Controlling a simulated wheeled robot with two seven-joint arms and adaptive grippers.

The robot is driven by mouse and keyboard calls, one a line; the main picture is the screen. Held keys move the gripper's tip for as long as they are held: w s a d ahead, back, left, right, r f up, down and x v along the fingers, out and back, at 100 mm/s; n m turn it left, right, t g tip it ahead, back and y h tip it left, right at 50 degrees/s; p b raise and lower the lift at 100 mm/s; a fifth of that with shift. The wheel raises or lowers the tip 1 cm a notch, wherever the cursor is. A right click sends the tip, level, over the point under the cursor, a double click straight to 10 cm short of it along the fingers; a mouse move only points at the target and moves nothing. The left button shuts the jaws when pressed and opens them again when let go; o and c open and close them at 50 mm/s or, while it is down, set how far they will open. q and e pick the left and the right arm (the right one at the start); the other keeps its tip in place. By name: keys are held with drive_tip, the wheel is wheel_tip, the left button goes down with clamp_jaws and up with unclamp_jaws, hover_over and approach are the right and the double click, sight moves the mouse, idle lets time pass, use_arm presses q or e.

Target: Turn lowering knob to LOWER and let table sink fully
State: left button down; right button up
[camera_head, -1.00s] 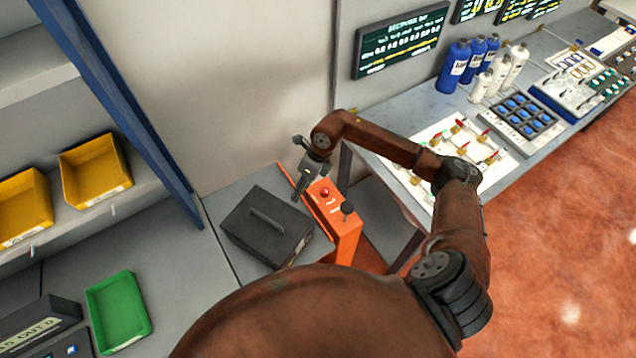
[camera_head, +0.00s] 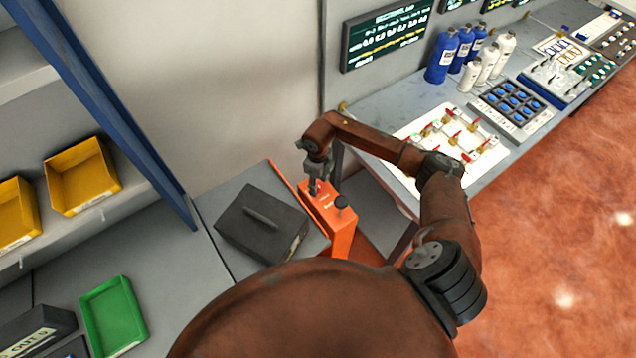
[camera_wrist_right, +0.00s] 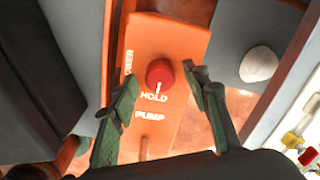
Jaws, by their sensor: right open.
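The orange control box (camera_head: 340,217) stands beside a grey lift table (camera_head: 219,205). In the right wrist view, its face (camera_wrist_right: 172,40) carries a red knob (camera_wrist_right: 160,73) with a white pointer line toward the word HOLD. PUMP is printed below it, and a partly hidden word ending in "WER" runs along the left. My right gripper (camera_wrist_right: 163,92) is open, with one finger on each side of the knob, apart from it as far as I can tell. In the head view the right gripper (camera_head: 315,184) hangs over the box and hides the knob. My left gripper is not in view.
A dark case with a handle (camera_head: 262,222) lies on the lift table, left of the box. A bench (camera_head: 385,110) with bottles and valves stands to the right. Yellow bins (camera_head: 83,177) and a green tray (camera_head: 113,317) are left.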

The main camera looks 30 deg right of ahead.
drive_tip(key=shift+c, duration=0.7)
drive_tip(key=shift+c, duration=0.6)
drive_tip(key=c, duration=0.9)
